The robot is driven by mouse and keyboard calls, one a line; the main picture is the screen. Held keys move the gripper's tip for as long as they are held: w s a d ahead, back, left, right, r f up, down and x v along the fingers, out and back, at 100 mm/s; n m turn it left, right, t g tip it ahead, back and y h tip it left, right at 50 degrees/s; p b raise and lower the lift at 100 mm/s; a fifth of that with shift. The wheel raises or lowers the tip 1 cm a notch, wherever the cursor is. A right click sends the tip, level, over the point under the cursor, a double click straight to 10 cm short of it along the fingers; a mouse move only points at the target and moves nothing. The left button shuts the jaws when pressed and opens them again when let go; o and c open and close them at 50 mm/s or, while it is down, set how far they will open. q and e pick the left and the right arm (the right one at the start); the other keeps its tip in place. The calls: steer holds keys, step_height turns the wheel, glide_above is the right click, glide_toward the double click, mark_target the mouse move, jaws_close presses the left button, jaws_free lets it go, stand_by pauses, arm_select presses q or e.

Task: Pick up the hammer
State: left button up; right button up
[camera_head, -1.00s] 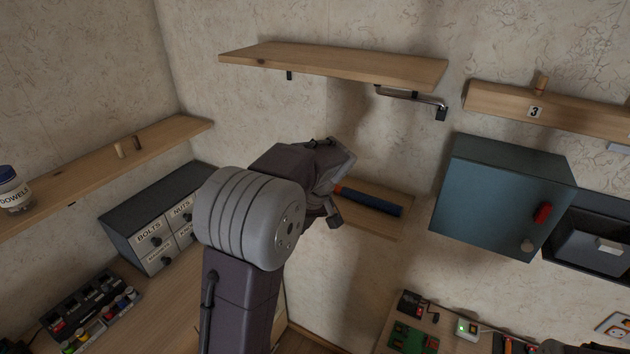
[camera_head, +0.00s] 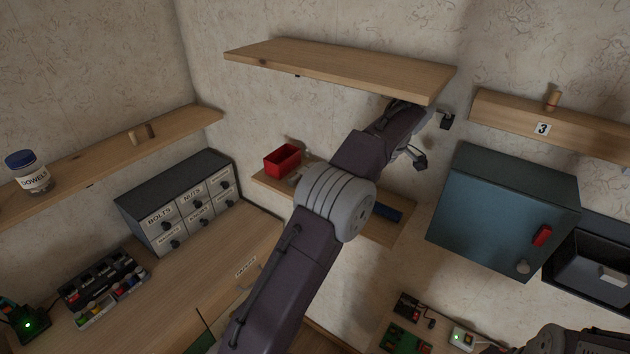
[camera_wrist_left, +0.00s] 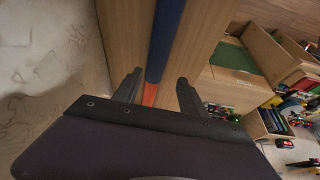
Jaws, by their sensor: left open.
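The hammer lies on the small lower shelf; its blue handle (camera_head: 388,213) shows in the head view just right of my left arm's round joint. In the left wrist view the blue handle (camera_wrist_left: 165,42) runs through the gap between the fingers, with an orange-red part nearest me. Its head cannot be made out. My left gripper (camera_head: 419,158) is above the lower shelf, below the right end of the upper shelf. It is open, its fingers (camera_wrist_left: 158,92) on either side of the handle's line in the wrist view, holding nothing. My right gripper is not seen.
The lower shelf (camera_head: 270,183) also holds a red bin (camera_head: 282,160). The wooden upper shelf (camera_head: 340,66) is close above my left wrist. A blue-grey cabinet (camera_head: 490,210) with a red handle hangs to the right. A drawer unit (camera_head: 180,205) stands at left.

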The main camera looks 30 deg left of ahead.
arm_select(q)
steer(key=a, duration=0.2)
steer(key=w+a, duration=0.1)
steer(key=w+a+p, duration=0.1)
steer(key=a, duration=0.1)
steer(key=shift+w+a+f, duration=0.1)
steer(key=shift+a+f, duration=0.15)
steer(key=shift+a, duration=0.35)
steer(key=shift+s+a+r, duration=0.15)
steer(key=shift+s+a, duration=0.15)
steer(key=a+p, duration=0.1)
steer(key=a, duration=0.2)
steer(key=shift+w+r+p, duration=0.15)
steer(key=shift+r+p, duration=0.05)
steer(key=shift+p, duration=0.2)
steer(key=x, duration=0.4)
steer(key=shift+w+a+r, duration=0.1)
steer(key=shift+w+a, duration=0.15)
steer(key=shift+a, duration=0.1)
steer(key=shift+s+d+r, duration=0.1)
steer(key=shift+s+d, duration=0.05)
steer(key=shift+c, duration=0.9)
jaws_close()
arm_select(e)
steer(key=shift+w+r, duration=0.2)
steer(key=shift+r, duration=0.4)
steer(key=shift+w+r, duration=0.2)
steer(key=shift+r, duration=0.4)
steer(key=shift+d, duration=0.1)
